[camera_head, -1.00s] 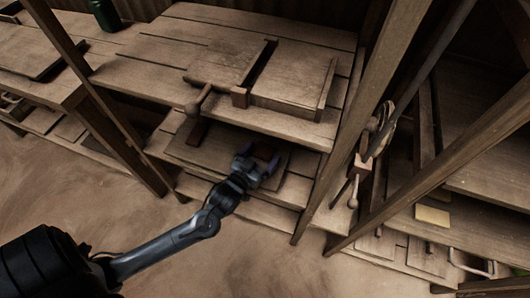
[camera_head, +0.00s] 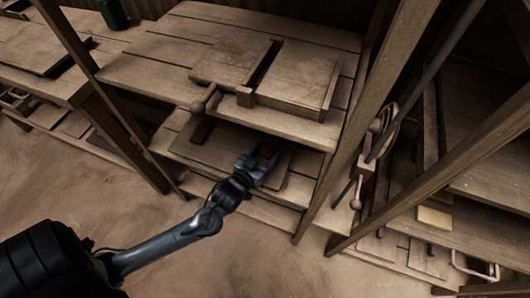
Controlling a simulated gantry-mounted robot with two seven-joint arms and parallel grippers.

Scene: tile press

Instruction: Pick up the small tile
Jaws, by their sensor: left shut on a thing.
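My left gripper (camera_head: 262,165) reaches from the lower left to the shelf under the bench top. It is shut on a small reddish-brown tile (camera_head: 267,151), which shows between its fingers. The fingers hide part of the tile, and I cannot tell whether it touches the board below. My right gripper does not show.
A wooden press (camera_head: 290,85) with a handle (camera_head: 205,99) stands on the bench top above the gripper. A dark reddish block (camera_head: 201,130) lies left on the shelf. Slanting posts (camera_head: 352,130) stand to the right. A green jar (camera_head: 112,14) stands at the back left.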

